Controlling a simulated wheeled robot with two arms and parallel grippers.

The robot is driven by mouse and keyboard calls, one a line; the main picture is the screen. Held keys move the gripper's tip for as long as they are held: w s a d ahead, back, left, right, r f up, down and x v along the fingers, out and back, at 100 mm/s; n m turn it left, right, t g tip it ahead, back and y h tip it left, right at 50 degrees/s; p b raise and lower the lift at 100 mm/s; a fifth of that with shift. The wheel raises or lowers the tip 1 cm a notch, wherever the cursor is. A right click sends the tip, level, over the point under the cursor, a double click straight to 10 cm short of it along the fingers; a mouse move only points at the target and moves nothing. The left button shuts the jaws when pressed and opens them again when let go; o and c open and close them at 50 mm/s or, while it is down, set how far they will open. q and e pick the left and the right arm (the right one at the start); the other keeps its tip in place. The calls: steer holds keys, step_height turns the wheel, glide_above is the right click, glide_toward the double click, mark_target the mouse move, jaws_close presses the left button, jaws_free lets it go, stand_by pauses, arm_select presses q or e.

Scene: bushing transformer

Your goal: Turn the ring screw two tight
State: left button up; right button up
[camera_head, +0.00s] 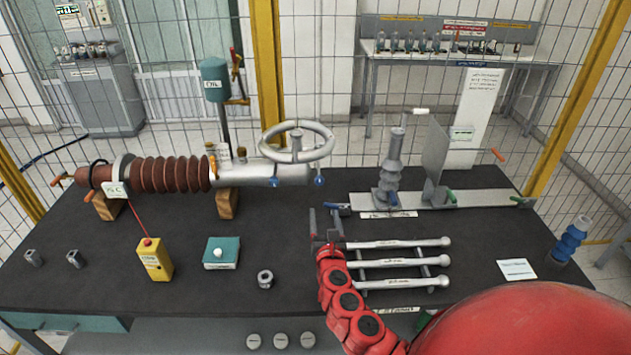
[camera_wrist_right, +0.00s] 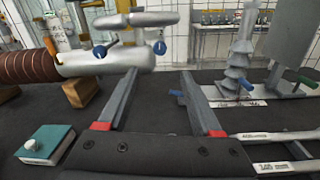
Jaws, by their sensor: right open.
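Two blue-headed screws sit at the right end of the bushing's silver cylinder, under the grey ring (camera_head: 325,146): a left blue screw (camera_head: 275,182) and a right blue screw (camera_head: 319,181). Which one is screw two, I cannot tell. Both also show in the right wrist view, the left one (camera_wrist_right: 100,52) and the right one (camera_wrist_right: 160,47). My right gripper (camera_head: 324,213) is open and empty over the table, in front of the right screw and apart from it. In the wrist view the screws lie beyond its fingers (camera_wrist_right: 158,80). My left gripper is out of view.
The brown ribbed bushing (camera_head: 170,174) rests on wooden blocks. Wrenches (camera_head: 395,262) lie on a rack beside my right arm. A rail fixture (camera_head: 430,201) with a grey insulator stands at the right. A teal box (camera_head: 221,252), yellow box (camera_head: 154,260) and nut (camera_head: 265,279) stand left.

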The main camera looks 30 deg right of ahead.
mark_target(320, 182)
steer(key=x, duration=1.3)
steer(key=shift+w+d+f, duration=0.15)
steer(key=shift+w+d, duration=0.25)
steer(key=shift+w, duration=0.35)
jaws_close()
